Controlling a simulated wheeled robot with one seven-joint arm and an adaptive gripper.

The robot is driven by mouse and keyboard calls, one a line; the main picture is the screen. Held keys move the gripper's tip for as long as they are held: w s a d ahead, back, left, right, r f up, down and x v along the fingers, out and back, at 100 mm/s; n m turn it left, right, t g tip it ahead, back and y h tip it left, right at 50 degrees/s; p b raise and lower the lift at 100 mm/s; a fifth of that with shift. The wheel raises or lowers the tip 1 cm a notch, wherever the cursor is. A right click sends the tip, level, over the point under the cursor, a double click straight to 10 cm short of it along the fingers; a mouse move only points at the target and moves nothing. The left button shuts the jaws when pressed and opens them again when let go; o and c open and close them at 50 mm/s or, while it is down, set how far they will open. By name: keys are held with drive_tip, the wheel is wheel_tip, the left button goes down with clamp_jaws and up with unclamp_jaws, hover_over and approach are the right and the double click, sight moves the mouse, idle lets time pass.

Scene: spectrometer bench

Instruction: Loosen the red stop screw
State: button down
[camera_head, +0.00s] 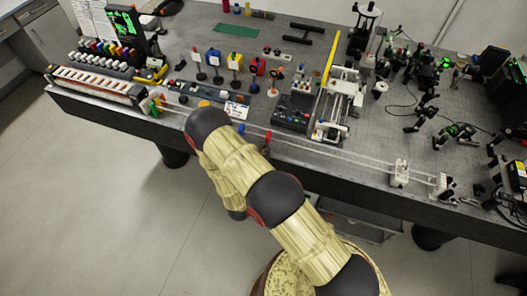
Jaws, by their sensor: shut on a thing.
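A small red upright piece (268,137) stands at the long pale rail (325,153) along the front edge of the bench. It looks like the red stop screw, but it is too small to be sure. A small blue piece (241,129) stands to its left at the same rail. My arm crosses the middle of the view in front of the bench edge, just left of the red piece. My gripper cannot be made out; the arm's own links may hide it.
White holders (400,172) sit on the rail's right part. A linear stage with a yellow bar (329,58) stands behind it. Colored filter mounts (235,61) stand mid-bench, dense optics (430,75) at right. A long rack (95,84) lies at left. Floor in front is clear at left.

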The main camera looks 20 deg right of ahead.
drive_tip(key=shift+n, duration=10.8)
drive_tip(key=c, duration=1.8)
unclamp_jaws()
drive_tip(key=v, duration=1.2)
